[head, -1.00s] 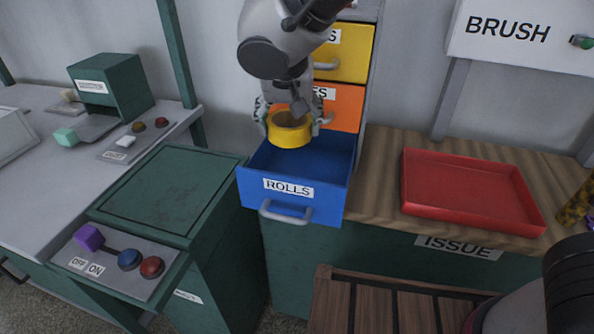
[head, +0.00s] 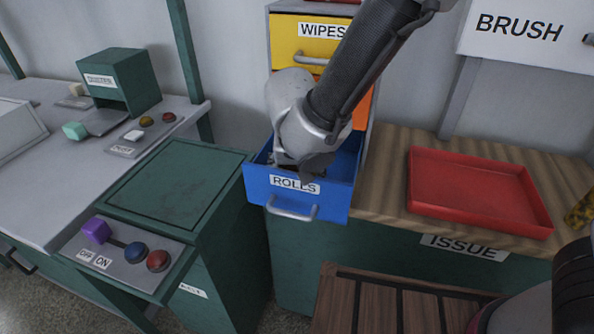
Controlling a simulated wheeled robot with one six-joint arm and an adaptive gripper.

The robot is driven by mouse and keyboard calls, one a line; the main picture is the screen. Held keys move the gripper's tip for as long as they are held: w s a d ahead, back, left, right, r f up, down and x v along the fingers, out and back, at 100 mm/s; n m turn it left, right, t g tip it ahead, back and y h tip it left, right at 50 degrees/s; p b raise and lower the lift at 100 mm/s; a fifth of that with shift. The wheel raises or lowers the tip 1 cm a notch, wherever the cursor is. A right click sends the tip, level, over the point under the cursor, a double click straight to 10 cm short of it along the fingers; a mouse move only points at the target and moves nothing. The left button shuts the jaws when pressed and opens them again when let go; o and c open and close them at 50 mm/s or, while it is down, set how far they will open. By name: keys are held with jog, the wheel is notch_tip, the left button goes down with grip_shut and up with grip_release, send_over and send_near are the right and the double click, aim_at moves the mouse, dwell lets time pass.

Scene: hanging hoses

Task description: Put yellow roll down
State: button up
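The blue drawer (head: 268,195) labelled ROLLS stands open in the head view. My gripper is down inside or just over this drawer, hidden behind my own wrist and arm. Whether it is open or shut does not show. The yellow roll is not visible; my wrist and the drawer front cover the place around the gripper. I cannot tell whether the roll is still held or rests on the drawer floor.
Above is a yellow drawer (head: 286,57) labelled WIPES, with an orange drawer partly hidden below it. A red tray (head: 480,192) lies on the wooden counter (head: 385,190) to the right. A green cabinet (head: 175,185) stands to the left of the blue drawer.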

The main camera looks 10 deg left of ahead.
jog(key=shift+f, duration=0.2)
jog(key=o, duration=1.1)
jog(key=shift+r, duration=0.1)
jog(key=v, duration=1.2)
jog(key=shift+w+r, duration=0.1)
jog(key=shift+r, duration=0.05)
